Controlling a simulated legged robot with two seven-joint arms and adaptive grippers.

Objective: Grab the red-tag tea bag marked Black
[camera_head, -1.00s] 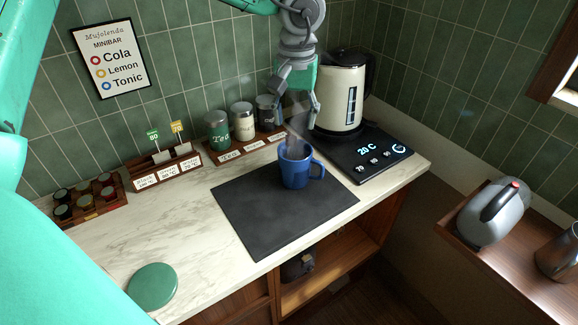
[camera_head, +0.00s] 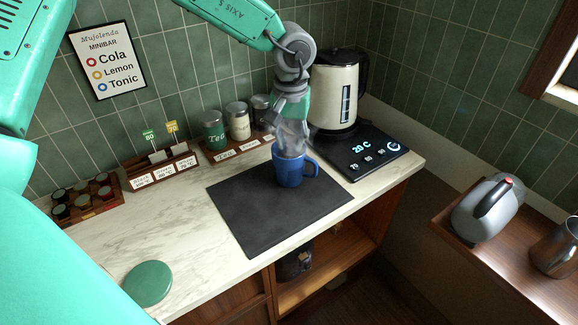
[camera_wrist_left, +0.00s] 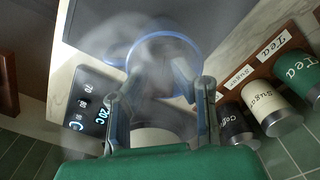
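The wooden tea bag rack (camera_head: 165,176) stands at the back left of the counter. It shows a green tag marked 80 (camera_head: 149,136) and a yellow tag marked 70 (camera_head: 172,127). My left gripper (camera_head: 291,150) is right above the blue mug (camera_head: 294,176), pointing down into its steam. In the left wrist view its fingers (camera_wrist_left: 162,80) stand apart, with the blurred mug rim (camera_wrist_left: 198,46) beyond. My right gripper is not in view.
The mug stands on a dark mat (camera_head: 250,215). Canisters (camera_head: 239,122) stand behind it, and a cream kettle (camera_head: 336,92) is to the right by a lit control panel (camera_head: 362,151). A jar rack (camera_head: 88,198) is at left. A green disc (camera_head: 147,283) lies in front.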

